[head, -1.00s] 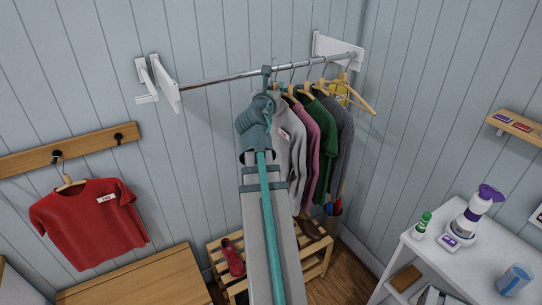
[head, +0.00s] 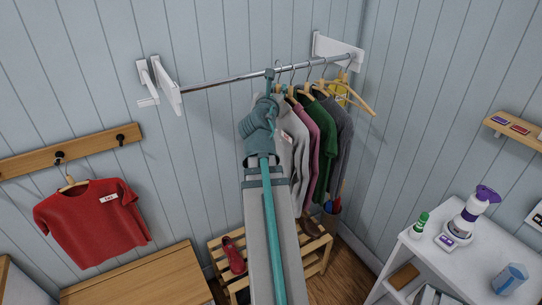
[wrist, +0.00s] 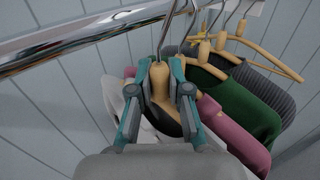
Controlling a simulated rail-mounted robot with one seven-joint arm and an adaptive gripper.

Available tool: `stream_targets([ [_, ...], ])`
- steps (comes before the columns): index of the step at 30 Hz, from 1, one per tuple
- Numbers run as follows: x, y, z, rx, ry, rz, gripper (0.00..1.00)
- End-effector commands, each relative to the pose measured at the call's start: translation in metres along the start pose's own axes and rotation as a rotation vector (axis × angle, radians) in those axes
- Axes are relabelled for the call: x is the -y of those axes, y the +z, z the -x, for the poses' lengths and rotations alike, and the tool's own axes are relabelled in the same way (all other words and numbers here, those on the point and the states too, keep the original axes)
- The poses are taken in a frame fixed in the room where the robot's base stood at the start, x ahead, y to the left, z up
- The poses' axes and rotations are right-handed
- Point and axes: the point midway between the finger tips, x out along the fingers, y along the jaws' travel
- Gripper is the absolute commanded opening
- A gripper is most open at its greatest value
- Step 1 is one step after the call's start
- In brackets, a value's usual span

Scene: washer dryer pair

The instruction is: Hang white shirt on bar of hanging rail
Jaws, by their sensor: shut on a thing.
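The white shirt (head: 294,140) hangs from a wooden hanger at the left end of the row of clothes; my arm partly covers it in the head view. In the wrist view, my gripper (wrist: 160,88) is shut on the wooden neck of the hanger (wrist: 161,78), with white cloth (wrist: 113,98) below. The hanger's metal hook rises to the bar (wrist: 90,30), where the two overlap; I cannot tell whether the hook rests on it. The bar also shows in the head view (head: 228,79), and my gripper is just below it, mostly hidden by my wrist.
Pink (wrist: 235,135), green (wrist: 240,105) and grey (wrist: 270,85) garments hang close on the right. An empty wooden hanger (head: 362,102) is beyond them. The bar's left stretch is clear up to a white bracket (head: 165,85). A shoe rack (head: 232,282) stands below.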

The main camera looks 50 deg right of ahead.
Motion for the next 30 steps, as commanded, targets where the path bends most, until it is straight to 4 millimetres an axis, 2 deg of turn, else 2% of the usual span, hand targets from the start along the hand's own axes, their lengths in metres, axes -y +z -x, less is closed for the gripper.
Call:
stream_targets([
  [30,0.023,-0.001,0.023,0.002,-0.001,-0.001,0.00],
])
